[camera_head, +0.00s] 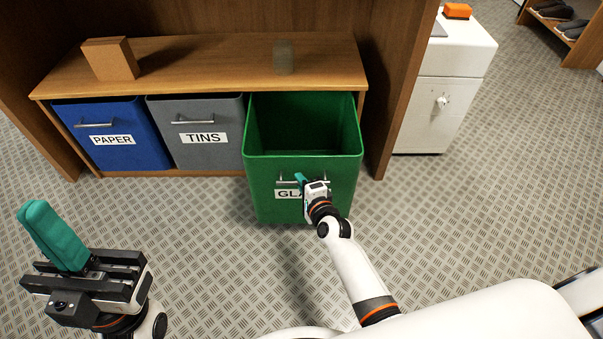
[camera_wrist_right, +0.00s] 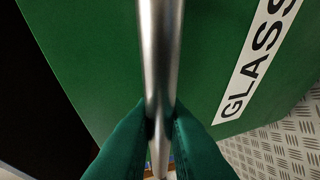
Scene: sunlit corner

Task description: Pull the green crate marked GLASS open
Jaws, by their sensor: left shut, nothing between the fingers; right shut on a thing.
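The green crate (camera_head: 262,199) marked GLASS stands pulled out from the wooden cabinet, its inside open to view from above and empty as far as I see. Its metal bar handle (camera_head: 287,182) is on the front above the white label. My right gripper (camera_head: 307,179) is at the handle and hides part of the label. In the right wrist view its green fingers are closed around the handle bar (camera_wrist_right: 160,60), with the GLASS label (camera_wrist_right: 257,62) beside it. My left gripper (camera_head: 50,232) is shut and empty at the lower left, away from the crates.
A blue PAPER crate (camera_head: 118,155) and a grey TINS crate (camera_head: 202,155) sit in the cabinet (camera_head: 220,57). A brown box (camera_head: 110,60) and a greyish see-through cup (camera_head: 283,57) stand on its top. A white cabinet (camera_head: 428,105) stands at right. Floor in front is clear.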

